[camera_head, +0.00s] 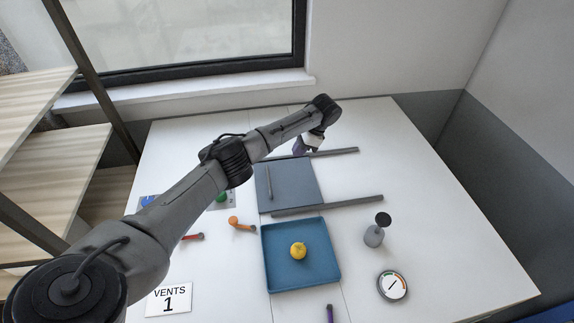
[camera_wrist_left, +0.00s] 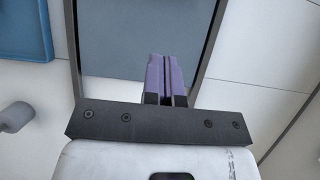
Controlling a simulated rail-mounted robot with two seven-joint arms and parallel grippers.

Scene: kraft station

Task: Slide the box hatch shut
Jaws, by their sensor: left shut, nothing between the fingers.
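The box hatch appears as a flat blue-grey panel (camera_head: 297,185) between two dark parallel rails, with a thin upright bar handle (camera_head: 268,182) toward its left side. The rails run on to the right past the panel. My left gripper (camera_head: 299,148) reaches over from the left and is at the far rail, by the panel's far edge. In the left wrist view its purple fingers (camera_wrist_left: 165,78) are shut and empty, in front of the blue-grey panel (camera_wrist_left: 140,28). I cannot tell whether they touch anything.
A blue tray (camera_head: 272,277) holding a yellow fruit (camera_head: 298,251) is nearer than the near rail (camera_head: 330,205). A grey knob-topped object (camera_head: 373,236) and a gauge (camera_head: 392,286) stand right. An orange lever (camera_head: 240,224) and red lever (camera_head: 193,237) lie left. The table's far right is clear.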

